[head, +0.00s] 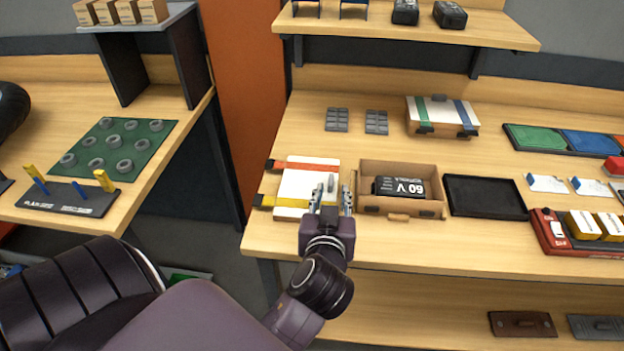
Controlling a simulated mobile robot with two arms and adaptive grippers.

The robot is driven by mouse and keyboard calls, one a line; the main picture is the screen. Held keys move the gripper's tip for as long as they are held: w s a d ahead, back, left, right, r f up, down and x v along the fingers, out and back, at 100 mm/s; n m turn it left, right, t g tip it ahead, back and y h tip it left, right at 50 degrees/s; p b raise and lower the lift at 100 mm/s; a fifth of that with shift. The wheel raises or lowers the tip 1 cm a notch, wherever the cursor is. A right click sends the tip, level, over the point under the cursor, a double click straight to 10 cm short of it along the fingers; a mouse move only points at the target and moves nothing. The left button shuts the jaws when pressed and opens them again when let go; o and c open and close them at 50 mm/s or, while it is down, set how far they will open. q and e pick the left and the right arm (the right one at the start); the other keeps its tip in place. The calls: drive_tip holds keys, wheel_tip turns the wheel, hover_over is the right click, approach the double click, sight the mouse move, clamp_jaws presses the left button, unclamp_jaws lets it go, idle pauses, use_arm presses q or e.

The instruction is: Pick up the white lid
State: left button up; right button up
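The white lid (296,184) lies flat on the workbench, with a red strap across its far edge and a yellow strap near its front edge. My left gripper (332,190) is over the lid's right edge, fingers pointing away from me. Its two fingers stand apart, one over the lid and one near the open box. I cannot tell whether they touch the lid, and the gripper hides its front right corner. My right gripper is not in view.
An open wooden box (372,202) holding a black 60 V battery (398,187) stands just right of the lid. A black tray (484,196) is further right. A strapped, lidded box (441,117) stands behind. Bench space behind the lid is clear.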

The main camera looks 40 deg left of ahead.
sight(331, 182)
use_arm(q)
drive_tip(key=shift+w+a+f+p, duration=0.1)
drive_tip(key=shift+w+a+p, duration=0.25)
drive_tip(key=shift+w+a, duration=0.25)
drive_tip(key=x, duration=0.1)
drive_tip(key=p+x, duration=0.1)
drive_tip(key=x, duration=0.1)
drive_tip(key=shift+w+a+f, duration=0.15)
drive_tip(key=shift+a+f, duration=0.05)
drive_tip(key=shift+f, duration=0.2)
drive_tip(key=shift+w+a+f, duration=0.1)
drive_tip(key=shift+w, duration=0.05)
drive_tip(key=c, duration=0.6)
clamp_jaws()
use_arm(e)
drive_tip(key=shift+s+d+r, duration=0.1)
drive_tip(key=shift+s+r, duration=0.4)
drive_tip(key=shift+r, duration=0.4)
